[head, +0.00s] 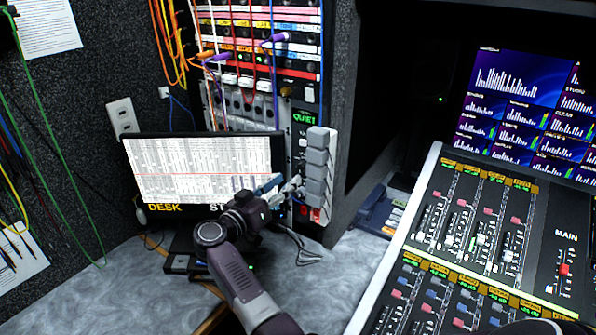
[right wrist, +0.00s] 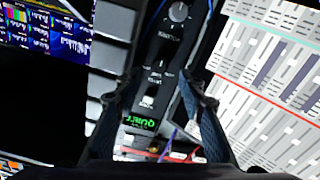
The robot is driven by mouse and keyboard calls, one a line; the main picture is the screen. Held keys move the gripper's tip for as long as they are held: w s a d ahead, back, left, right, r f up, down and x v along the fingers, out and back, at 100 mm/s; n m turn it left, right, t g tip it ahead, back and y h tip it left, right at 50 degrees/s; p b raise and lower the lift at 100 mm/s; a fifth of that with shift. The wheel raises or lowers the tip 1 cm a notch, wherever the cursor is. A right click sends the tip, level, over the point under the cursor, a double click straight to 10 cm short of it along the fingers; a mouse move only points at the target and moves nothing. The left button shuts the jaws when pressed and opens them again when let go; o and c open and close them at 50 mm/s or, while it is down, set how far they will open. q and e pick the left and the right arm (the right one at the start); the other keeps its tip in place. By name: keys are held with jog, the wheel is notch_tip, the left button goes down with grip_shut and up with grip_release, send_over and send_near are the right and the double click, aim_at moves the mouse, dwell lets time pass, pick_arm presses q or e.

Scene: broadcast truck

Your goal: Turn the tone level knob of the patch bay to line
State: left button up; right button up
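The patch bay (head: 250,60) stands at the back, with colored rows of jacks and cords. On its right side is a dark narrow panel with a lit green display (head: 304,118). In the right wrist view this panel shows upside down, with a round grey knob (right wrist: 179,12), a smaller control with a light pointer (right wrist: 160,66) and a white button (right wrist: 149,97). Its lettering is too blurred to tell which is the tone level knob. My right gripper (right wrist: 160,88) is open and empty, its fingers either side of the panel. It also shows in the head view (head: 284,187), hiding the panel's lower part. My left gripper is out of view.
A monitor (head: 200,165) stands left of the panel, close to my right gripper. Grey block-shaped parts (head: 318,165) border the panel on the right. A mixing console (head: 470,240) fills the right side. Loose cables (head: 300,247) lie on the grey desk.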

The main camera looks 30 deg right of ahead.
aim_at(299, 170)
jog(key=x, duration=0.6)
jog(key=shift+c, duration=0.4)
grip_shut()
